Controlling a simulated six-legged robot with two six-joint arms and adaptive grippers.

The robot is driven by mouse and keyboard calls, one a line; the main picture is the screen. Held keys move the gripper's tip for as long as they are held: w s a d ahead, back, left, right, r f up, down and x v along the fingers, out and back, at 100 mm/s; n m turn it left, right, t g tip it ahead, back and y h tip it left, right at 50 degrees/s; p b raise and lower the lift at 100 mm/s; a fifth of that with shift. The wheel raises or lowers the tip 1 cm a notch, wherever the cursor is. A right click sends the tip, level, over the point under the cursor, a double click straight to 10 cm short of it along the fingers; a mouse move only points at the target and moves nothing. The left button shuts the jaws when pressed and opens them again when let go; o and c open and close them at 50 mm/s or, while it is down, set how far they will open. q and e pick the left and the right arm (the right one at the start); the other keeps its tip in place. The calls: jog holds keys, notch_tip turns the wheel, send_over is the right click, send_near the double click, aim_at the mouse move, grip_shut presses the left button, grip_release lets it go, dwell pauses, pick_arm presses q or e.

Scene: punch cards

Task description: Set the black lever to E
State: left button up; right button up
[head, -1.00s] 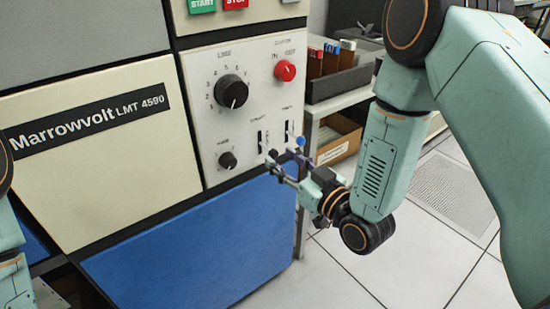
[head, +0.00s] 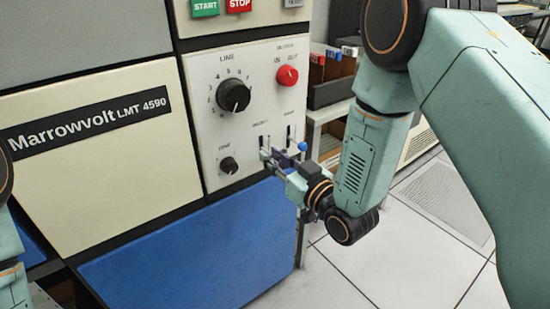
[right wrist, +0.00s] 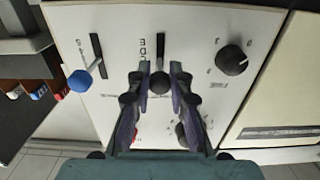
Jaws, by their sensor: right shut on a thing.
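The black lever (right wrist: 159,84) shows in the right wrist view, its round black knob between my right gripper's (right wrist: 159,88) fingertips. The gripper is shut on it. The knob stands near the lower end of its dark vertical slot (right wrist: 160,42) in that view. Small letters run beside the slot, too small to read surely. In the head view my right gripper (head: 275,156) reaches the white panel (head: 207,133) at its lower right, and its fingers hide the knob. My left gripper is not in view.
A blue-knobbed lever (right wrist: 79,81) stands close beside the black one; its knob (head: 303,146) is near my right fingers. A large black dial (head: 233,95), a small black dial (head: 228,165) and a red knob (head: 287,75) sit on the same panel. Floor tiles at right are clear.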

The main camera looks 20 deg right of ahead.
grip_shut()
